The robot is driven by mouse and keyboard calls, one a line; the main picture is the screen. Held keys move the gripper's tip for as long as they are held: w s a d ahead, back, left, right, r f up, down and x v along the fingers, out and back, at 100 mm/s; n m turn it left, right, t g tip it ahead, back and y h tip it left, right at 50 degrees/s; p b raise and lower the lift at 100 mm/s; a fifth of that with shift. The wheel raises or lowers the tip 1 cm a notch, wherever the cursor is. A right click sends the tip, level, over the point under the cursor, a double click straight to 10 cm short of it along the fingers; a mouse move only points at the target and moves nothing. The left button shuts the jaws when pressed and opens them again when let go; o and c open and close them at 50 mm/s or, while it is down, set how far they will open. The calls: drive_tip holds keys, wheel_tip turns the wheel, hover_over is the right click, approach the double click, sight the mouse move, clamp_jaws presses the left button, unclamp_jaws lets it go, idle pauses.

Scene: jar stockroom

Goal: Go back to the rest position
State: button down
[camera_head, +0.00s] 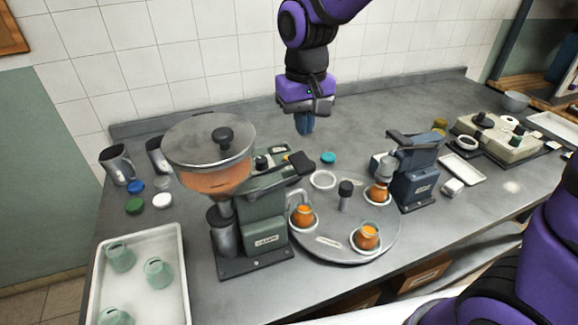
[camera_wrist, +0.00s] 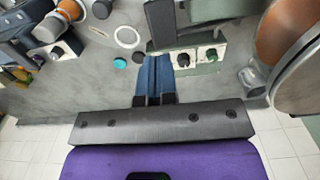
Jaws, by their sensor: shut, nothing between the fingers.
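My gripper (camera_head: 305,124) hangs above the back of the grey counter (camera_head: 345,118), behind the round turntable. Its blue fingers are together with nothing between them, and they also show in the wrist view (camera_wrist: 155,78). The fingers point down and appear clear of the counter. A teal lid (camera_head: 328,158) lies just in front of and to the right of the gripper in the head view; it is left of the fingers in the wrist view (camera_wrist: 120,63).
A green filling machine (camera_head: 262,225) stands left, a dark blue machine (camera_head: 418,180) right. The turntable (camera_head: 330,243) holds orange-filled jars (camera_head: 367,237). A white tray (camera_head: 173,270) with green jars is at front left.

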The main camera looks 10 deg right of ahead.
drive_tip(key=shift+d+r, duration=0.1)
drive_tip(key=shift+r, duration=0.05)
idle(0.3)
drive_tip(key=s+d+r+m+t, duration=0.1)
drive_tip(key=s+d+r+t, duration=0.1)
drive_tip(key=s+d+r, duration=0.3)
drive_tip(key=s+d+r+m+t, duration=0.1)
drive_tip(key=s+d+r+t, duration=0.2)
drive_tip(key=s+d, duration=1)
wheel_tip(320, 180, up, 4)
drive_tip(key=shift+d+f, duration=0.25)
drive_tip(key=shift+d, duration=0.05)
